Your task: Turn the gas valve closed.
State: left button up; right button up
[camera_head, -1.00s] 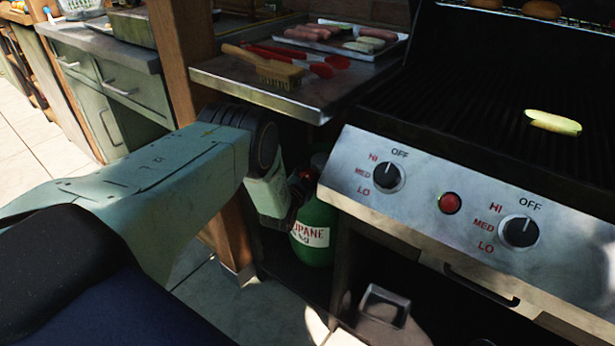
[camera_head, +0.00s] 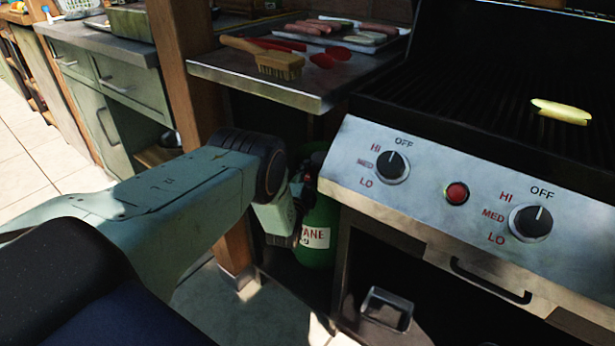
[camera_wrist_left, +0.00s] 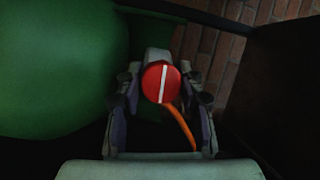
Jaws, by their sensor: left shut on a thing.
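The gas valve (camera_wrist_left: 161,82) is a round red knob with a white line across it, seen face-on in the left wrist view. The line stands nearly upright in that picture. My left gripper (camera_wrist_left: 160,90) has a finger on each side of the knob and is shut on it. The green propane cylinder (camera_head: 318,238) stands under the side shelf, left of the grill; it also fills the left of the left wrist view (camera_wrist_left: 60,70). In the head view my left wrist hides most of the valve and fingers. My right gripper is in neither view.
An orange hose (camera_wrist_left: 180,125) runs down from behind the knob. The metal side shelf (camera_head: 310,98) overhangs the cylinder, a wooden post (camera_head: 235,250) stands left of it, and the grill's control panel (camera_head: 450,240) is to its right. A brick wall (camera_wrist_left: 225,50) lies behind.

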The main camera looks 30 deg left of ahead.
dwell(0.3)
pick_arm(q)
jog(key=o, duration=1.2)
jog(key=v, duration=1.2)
jog(key=shift+f, duration=0.1)
